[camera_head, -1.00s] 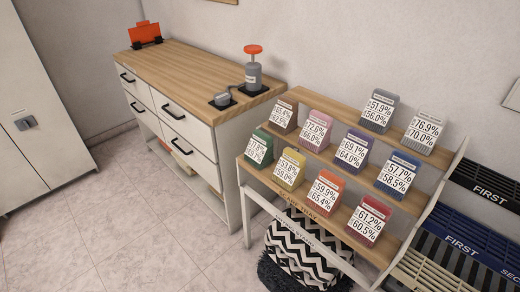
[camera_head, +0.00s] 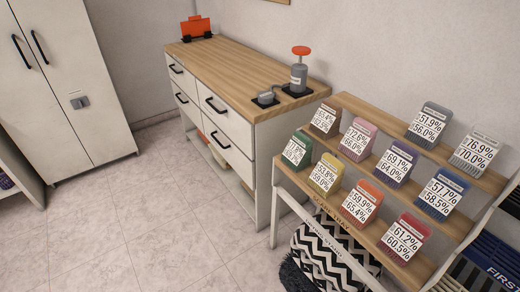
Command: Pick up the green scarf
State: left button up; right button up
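The scarf bay rack (camera_head: 335,210) is a stepped wooden stand at the right with several coloured blocks bearing percentage labels. A green block (camera_head: 297,149) stands at the left end of its lower step. I cannot tell whether this block is the green scarf, and no cloth-like green scarf shows. Neither of my grippers is in view.
A white dresser with a wooden top (camera_head: 240,62) stands left of the rack, holding a grey pump bottle with an orange top (camera_head: 299,72) and an orange item (camera_head: 196,27). A black-and-white zigzag basket (camera_head: 325,258) sits under the rack. A white wardrobe (camera_head: 75,70) is at the left. Tiled floor (camera_head: 130,225) is clear.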

aim_at(297, 155)
jog(key=u, duration=0.9)
jog(key=i, duration=3)
jog(key=z, duration=3.55)
jog(key=i, duration=0.5)
